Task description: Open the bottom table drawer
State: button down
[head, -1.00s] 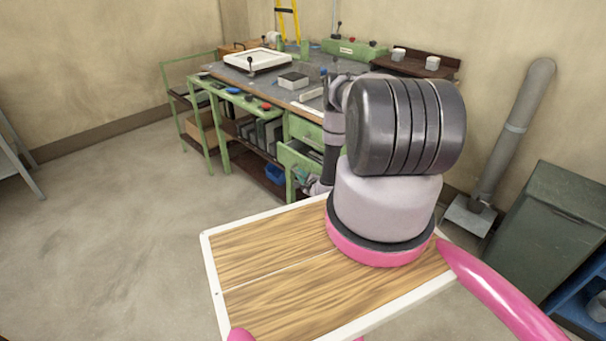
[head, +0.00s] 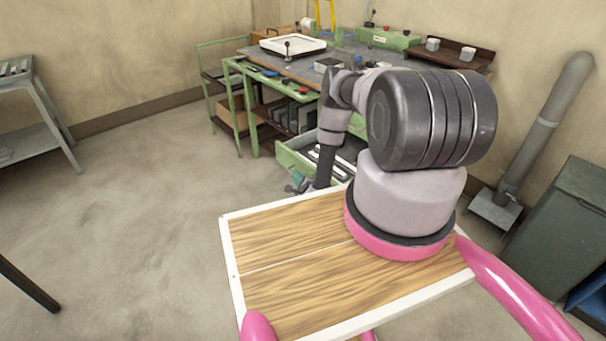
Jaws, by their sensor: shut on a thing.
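The green bottom table drawer (head: 292,160) is pulled out from the workbench in the head view, and light grey contents show inside. Its right part is hidden behind my arm. My gripper (head: 297,188) is low at the drawer's front, just left of my dark wrist. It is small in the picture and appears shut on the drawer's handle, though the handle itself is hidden.
The green workbench (head: 300,68) holds a white-framed tray (head: 292,45) and small parts. A metal side table (head: 38,130) stands at the left. A dark green cabinet (head: 565,225) stands at the right. The floor (head: 130,220) left of the drawer is clear.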

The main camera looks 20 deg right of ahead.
jog(key=shift+s+a, duration=0.15)
jog(key=shift+a, duration=0.2)
jog(key=c, duration=0.9)
grip_release()
jog(key=v, duration=1)
jog(key=shift+s+d+r, duration=0.1)
jog(key=shift+s, duration=0.25)
